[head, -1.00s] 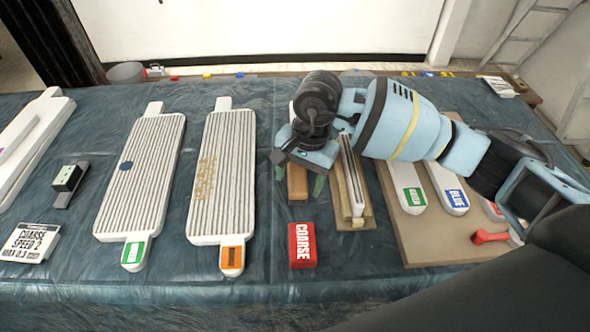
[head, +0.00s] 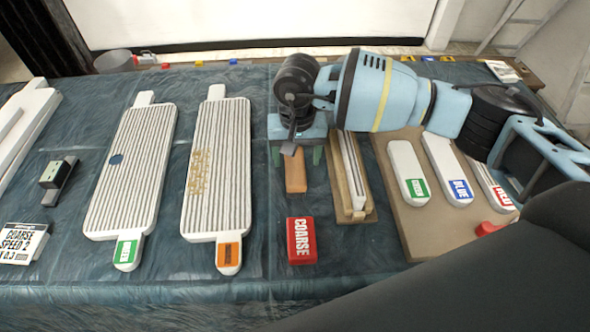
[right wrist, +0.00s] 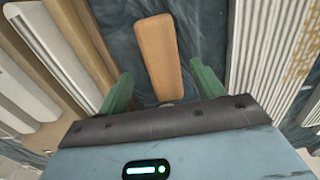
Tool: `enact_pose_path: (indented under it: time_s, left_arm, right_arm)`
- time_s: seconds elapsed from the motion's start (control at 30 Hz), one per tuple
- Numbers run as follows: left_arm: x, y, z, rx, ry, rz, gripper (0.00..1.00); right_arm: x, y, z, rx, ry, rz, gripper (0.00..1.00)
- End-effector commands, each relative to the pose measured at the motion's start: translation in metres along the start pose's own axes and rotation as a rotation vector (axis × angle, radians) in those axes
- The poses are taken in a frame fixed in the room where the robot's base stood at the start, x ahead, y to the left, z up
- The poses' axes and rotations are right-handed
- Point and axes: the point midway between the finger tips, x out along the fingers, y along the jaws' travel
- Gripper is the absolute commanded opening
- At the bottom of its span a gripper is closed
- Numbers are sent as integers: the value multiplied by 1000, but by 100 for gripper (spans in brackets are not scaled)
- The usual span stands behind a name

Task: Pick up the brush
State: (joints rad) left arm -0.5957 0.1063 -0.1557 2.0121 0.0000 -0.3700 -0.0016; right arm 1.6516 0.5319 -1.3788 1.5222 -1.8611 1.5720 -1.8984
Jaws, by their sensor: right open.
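The brush appears to be the item with the tan wooden handle (head: 295,173), lying on the blue cloth between the orange-labelled ribbed board and a narrow wooden strip. Its far end is hidden under my right gripper (head: 297,157). The right gripper points down above the handle, with its two green fingers apart, one on each side. In the right wrist view the handle (right wrist: 158,50) lies between the open fingers (right wrist: 160,78), apart from both. My left gripper is not in view.
A red COARSE block (head: 301,241) lies just in front of the handle. A wooden strip with pale bars (head: 357,215) is close on the right, and an orange-labelled ribbed board (head: 217,170) on the left. A brown board (head: 425,242) holds labelled paddles.

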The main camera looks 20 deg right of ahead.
Motion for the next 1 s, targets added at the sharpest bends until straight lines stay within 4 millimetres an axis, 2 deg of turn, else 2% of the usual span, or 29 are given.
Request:
enact_pose_path:
  time_s: [0.4, 0.7, 1.0]
  left_arm:
    - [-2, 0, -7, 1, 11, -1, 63]
    - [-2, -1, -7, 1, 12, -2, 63]
    - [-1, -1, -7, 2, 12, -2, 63]
  right_arm:
    - [46, -4, -4, 2, -1, 1, 67]
    - [52, -4, -4, 2, 0, 0, 67]
    - [51, -3, -4, 2, 0, 0, 29]
